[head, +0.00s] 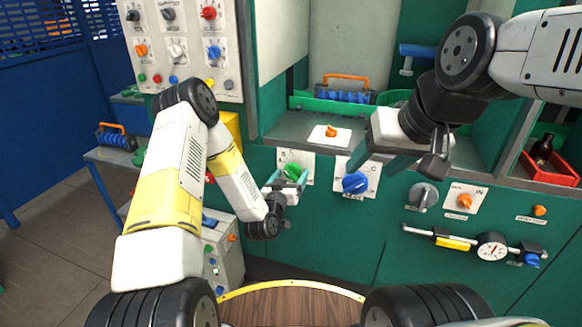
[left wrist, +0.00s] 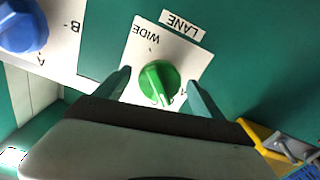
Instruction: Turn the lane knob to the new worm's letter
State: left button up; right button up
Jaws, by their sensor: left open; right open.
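The green knob (left wrist: 158,83) sits on a white plate under a LANE label (left wrist: 183,23), upside down in the left wrist view. WIDE is printed at one side of the plate; another mark is partly hidden by a finger. The knob's grip ridge points toward the bottom of that view. My left gripper (left wrist: 158,76) is open, one finger on each side of the knob with visible gaps. In the head view the green knob (head: 293,171) is partly behind my left gripper (head: 286,184). My right gripper (head: 388,168) is open and empty, in front of the green panel.
A blue knob (head: 355,183) with letters stands right of the green one. A grey knob (head: 423,195), an orange knob (head: 464,201) and a gauge (head: 491,246) are further right. An orange knob (head: 331,131) on a white plate and a blue coiled piece (head: 345,95) are on the shelf.

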pick_arm(q)
jog(key=c, duration=1.4)
jog(key=shift+o, duration=0.2)
jog(key=shift+m, duration=2.9)
jog(key=o, duration=1.4)
jog(key=shift+c, duration=0.2)
